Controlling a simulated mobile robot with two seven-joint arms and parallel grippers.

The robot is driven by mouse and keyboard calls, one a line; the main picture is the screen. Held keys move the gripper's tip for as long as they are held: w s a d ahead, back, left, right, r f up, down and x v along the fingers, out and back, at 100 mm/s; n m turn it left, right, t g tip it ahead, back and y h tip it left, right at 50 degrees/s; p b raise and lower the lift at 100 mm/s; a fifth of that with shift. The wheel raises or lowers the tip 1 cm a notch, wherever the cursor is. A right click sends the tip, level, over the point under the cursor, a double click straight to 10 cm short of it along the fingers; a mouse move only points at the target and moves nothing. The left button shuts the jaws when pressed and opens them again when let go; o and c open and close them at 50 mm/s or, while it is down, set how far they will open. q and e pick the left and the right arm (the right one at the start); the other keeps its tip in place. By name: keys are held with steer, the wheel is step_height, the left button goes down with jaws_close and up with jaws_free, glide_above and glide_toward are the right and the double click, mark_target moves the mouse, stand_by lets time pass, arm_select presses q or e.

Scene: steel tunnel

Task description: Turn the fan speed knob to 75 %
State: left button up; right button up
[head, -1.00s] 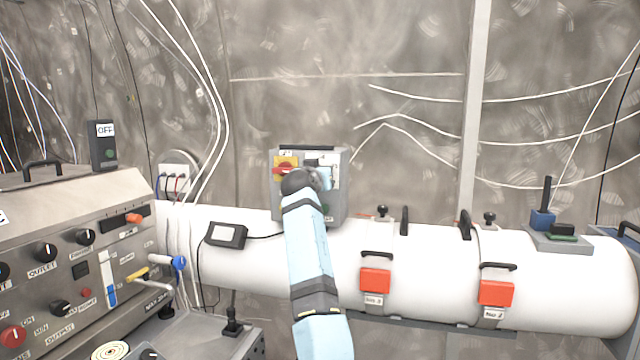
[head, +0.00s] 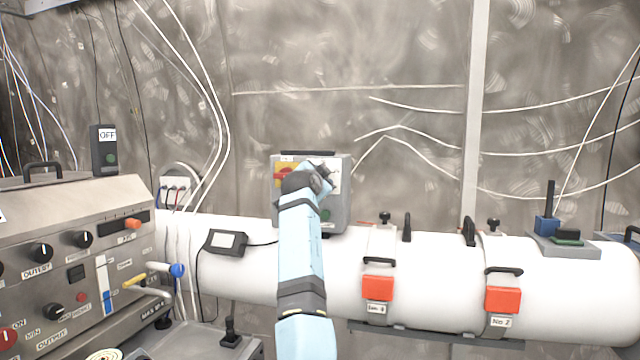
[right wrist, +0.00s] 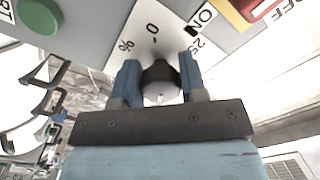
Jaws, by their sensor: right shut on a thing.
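The grey control box (head: 340,215) is on the wall side behind the white duct. My right gripper (head: 324,176) is at its front and covers the knob in the head view. In the right wrist view the black knob (right wrist: 160,76) sits between the blue fingers of my right gripper (right wrist: 160,84), which is shut on it. The white dial plate (right wrist: 140,45) behind it shows 0, 25 and a % sign. The rest of the scale is hidden, and I cannot read the knob's pointer. My left gripper is not in view.
A red and yellow switch (head: 283,173) with an ON/OFF label sits beside the knob. A green button (right wrist: 40,15) is on the same box. The white duct (head: 450,265) runs below. A console (head: 60,250) with knobs stands at left.

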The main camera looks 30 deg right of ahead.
steer(key=shift+m, duration=0.6)
steer(key=shift+r, duration=0.1)
steer(key=o, duration=0.9)
steer(key=shift+o, duration=0.2)
steer(key=v, duration=1.3)
steer(key=shift+s+a, duration=0.25)
steer(key=shift+s, duration=0.05)
